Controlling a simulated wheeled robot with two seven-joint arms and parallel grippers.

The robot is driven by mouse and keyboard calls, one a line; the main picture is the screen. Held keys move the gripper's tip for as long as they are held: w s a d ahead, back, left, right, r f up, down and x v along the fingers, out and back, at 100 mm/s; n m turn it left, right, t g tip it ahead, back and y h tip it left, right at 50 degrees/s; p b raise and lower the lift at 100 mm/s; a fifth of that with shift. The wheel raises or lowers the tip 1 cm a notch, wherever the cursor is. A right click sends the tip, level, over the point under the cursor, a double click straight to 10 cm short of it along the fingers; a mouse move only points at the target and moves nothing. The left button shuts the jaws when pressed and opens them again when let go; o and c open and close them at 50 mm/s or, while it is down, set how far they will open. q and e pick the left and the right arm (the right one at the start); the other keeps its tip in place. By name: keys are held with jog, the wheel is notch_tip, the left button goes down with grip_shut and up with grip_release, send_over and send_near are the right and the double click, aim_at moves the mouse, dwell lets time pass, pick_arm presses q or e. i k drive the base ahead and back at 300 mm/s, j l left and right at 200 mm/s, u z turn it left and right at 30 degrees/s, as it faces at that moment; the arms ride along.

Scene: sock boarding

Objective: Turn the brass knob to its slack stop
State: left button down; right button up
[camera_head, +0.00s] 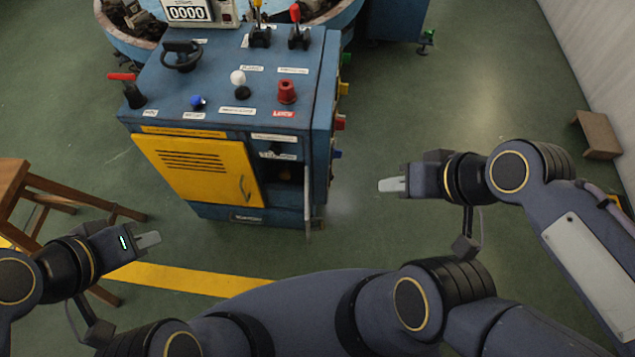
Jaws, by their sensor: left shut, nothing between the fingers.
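I cannot make out a brass-coloured knob in the head view. The blue machine cabinet (225,75) stands in front of me with its controls on the sloping top. They include a black handwheel (182,56), a blue knob (198,102), a white ball-topped control (238,80) and a red knob (287,91). My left gripper (150,240) is shut and empty, low at the left, apart from the cabinet. My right gripper (390,185) is in the air right of the cabinet, touching nothing. Its fingers are seen edge-on, so their opening is unclear.
A yellow door (200,172) covers the front left; a dark opening (287,185) is beside it. Coloured knobs, one of them yellow (343,88), stick out of the right side. A wooden stool (75,200) stands at the left.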

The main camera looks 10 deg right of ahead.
aim_at(284, 173)
jog(key=l+u, duration=0.35)
jog(key=l, duration=0.5)
jog(key=j+z, duration=0.15)
jog(key=z, duration=0.3)
jog(key=j+z, duration=0.15)
jog(key=z, duration=0.25)
jog(key=k+j+z, duration=0.2)
jog(key=j, duration=0.2)
jog(key=j+z, duration=0.25)
jog(key=j, duration=0.15)
jog(key=k+j+z, duration=0.2)
jog(key=j, duration=0.2)
jog(key=k+j+z, duration=0.1)
jog(key=j+z, duration=0.15)
jog(key=k+j, duration=0.35)
jog(key=j, duration=0.25)
jog(key=k+j+z, duration=0.1)
jog(key=k+j, duration=0.3)
jog(key=j, duration=0.2)
jog(key=k+j, duration=0.35)
jog(key=j, duration=0.2)
jog(key=k+j+z, duration=0.1)
jog(key=k+j, duration=0.3)
jog(key=j, duration=0.2)
jog(key=k+j, duration=0.4)
jog(key=j, duration=0.15)
jog(key=i+l+u, duration=0.5)
jog(key=i+l, duration=0.2)
jog(key=i+l+u, duration=0.3)
jog(key=l, duration=0.3)
